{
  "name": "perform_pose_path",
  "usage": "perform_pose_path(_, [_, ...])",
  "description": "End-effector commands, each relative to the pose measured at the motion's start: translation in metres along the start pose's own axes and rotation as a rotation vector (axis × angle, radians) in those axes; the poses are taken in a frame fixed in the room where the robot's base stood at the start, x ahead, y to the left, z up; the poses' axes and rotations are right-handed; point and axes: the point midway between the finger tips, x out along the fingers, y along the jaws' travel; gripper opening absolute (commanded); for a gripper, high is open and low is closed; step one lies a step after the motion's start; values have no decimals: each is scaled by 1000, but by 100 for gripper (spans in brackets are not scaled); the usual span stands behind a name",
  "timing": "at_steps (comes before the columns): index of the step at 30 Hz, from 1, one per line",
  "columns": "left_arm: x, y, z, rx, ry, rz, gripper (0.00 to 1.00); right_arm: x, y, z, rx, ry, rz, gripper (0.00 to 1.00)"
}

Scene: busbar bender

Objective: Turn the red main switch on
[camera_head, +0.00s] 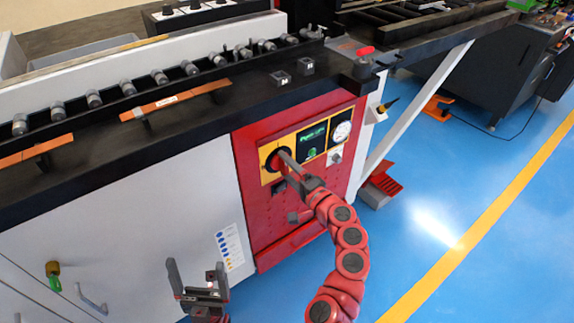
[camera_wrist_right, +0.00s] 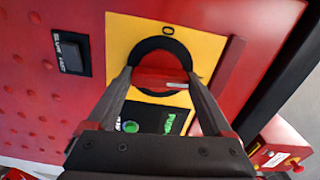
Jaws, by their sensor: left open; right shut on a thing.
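The red main switch (camera_wrist_right: 160,78) is a round knob with a black ring on a yellow plate (camera_wrist_right: 118,38), on the machine's red panel. In the head view the switch (camera_head: 279,160) is partly covered by my right gripper (camera_head: 284,160). In the right wrist view my right gripper (camera_wrist_right: 160,80) has its fingers on both sides of the red knob, shut on it. An "O" mark shows on the plate beside the knob. My left gripper (camera_head: 196,272) is open and empty, low in front of the white cabinet.
Beside the switch are a green-lit display (camera_head: 312,138), a round gauge (camera_head: 342,132) and a black rocker switch (camera_wrist_right: 71,53).

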Motion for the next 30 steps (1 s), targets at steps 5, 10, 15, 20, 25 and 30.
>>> perform_pose_path(5, [5, 0, -1, 0, 0, 0, 91, 0, 0, 0, 70, 1, 1, 29])
perform_pose_path(10, [6, 0, -1, 0, 0, 0, 91, 0, 0, 0, 105, 1, 0, 29])
perform_pose_path(15, [6, 0, -1, 0, 0, 0, 91, 0, 0, 0, 115, 1, 0, 29])
perform_pose_path(20, [6, 0, -1, 0, 0, 0, 91, 0, 0, 0, 116, 1, 0, 29])
perform_pose_path(25, [6, 0, -1, 0, 0, 0, 91, 0, 0, 0, 116, 1, 0, 90])
perform_pose_path(30, [6, 0, -1, 0, 0, 0, 91, 0, 0, 0, 115, 1, 0, 100])
